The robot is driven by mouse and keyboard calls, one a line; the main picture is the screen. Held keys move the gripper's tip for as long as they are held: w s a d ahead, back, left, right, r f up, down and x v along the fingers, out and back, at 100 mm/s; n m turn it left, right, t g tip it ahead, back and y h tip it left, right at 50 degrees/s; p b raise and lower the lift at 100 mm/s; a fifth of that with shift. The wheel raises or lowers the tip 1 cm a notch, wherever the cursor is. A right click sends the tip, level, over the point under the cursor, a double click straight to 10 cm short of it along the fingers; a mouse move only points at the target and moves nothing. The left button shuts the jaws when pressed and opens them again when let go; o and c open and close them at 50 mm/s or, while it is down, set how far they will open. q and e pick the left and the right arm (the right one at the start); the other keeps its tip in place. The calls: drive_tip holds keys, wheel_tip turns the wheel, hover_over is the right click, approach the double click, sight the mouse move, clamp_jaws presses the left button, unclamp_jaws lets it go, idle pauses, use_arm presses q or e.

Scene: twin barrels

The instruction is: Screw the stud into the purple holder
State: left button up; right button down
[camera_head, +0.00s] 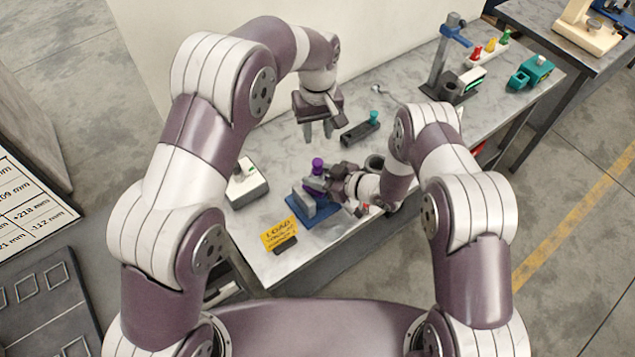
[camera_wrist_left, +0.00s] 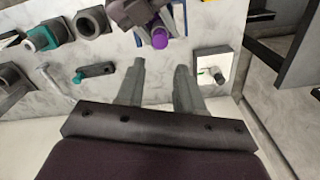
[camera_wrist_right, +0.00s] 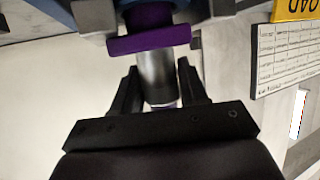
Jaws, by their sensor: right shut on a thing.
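The purple holder (camera_head: 317,164) stands over a blue and grey fixture near the front left of the bench. It also shows as a purple flange and cylinder in the right wrist view (camera_wrist_right: 150,38). My right gripper (camera_wrist_right: 158,72) is shut on the stud (camera_wrist_right: 155,78), a silver metal cylinder in line with the purple flange. The stud's far end meets the flange; how deep it sits cannot be told. My left gripper (camera_head: 318,136) is open and empty, pointing down above the bench behind the holder. The purple top also shows beyond its fingertips in the left wrist view (camera_wrist_left: 160,38).
A black bar with a teal knob (camera_head: 360,132) lies behind. A white box (camera_head: 246,185) stands left of the fixture (camera_head: 310,212), and a yellow sign (camera_head: 279,235) in front. A teal device (camera_head: 530,73) and a grey stand (camera_head: 440,65) are at the far right.

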sight(318, 162)
use_arm(q)
drive_tip(key=shift+f, duration=0.1)
wheel_tip(318, 162, down, 12)
drive_tip(key=shift+r, duration=0.1)
idle(0.5)
clamp_jaws()
drive_tip(key=shift+o, duration=2)
unclamp_jaws()
wheel_tip(318, 162, up, 12)
